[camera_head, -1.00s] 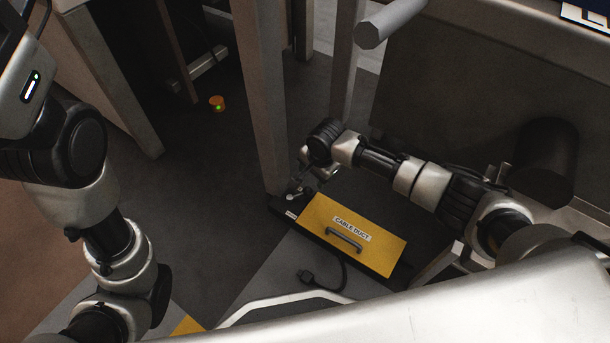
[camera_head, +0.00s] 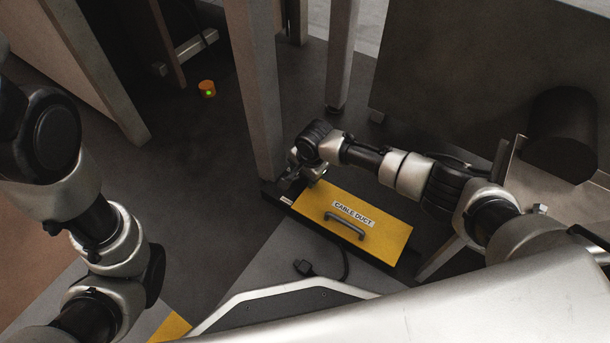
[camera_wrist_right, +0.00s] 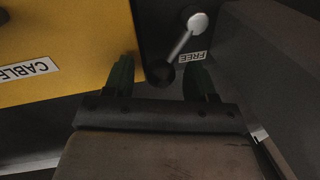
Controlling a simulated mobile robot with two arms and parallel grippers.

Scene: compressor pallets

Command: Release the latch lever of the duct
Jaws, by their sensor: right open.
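The yellow cable duct (camera_head: 385,228) lies on the floor, with a black handle on top and a dark end plate at its left end. In the right wrist view, the latch lever (camera_wrist_right: 181,43) stands on the dark plate (camera_wrist_right: 158,20) beside the yellow cover. It has a silver ball knob and a slanted metal shaft that runs down to a dark round end. A "FREE" label (camera_wrist_right: 193,57) is beside it. My right gripper (camera_wrist_right: 159,74) is open, its two fingertips on either side of the lever's dark end. In the head view, my right gripper (camera_head: 307,175) hides the lever. My left gripper is not visible.
A grey post (camera_head: 258,100) stands close behind the duct's left end. A black plug with a cable (camera_head: 303,267) lies in front of the duct. An orange button with a green light (camera_head: 207,89) is on the floor farther back.

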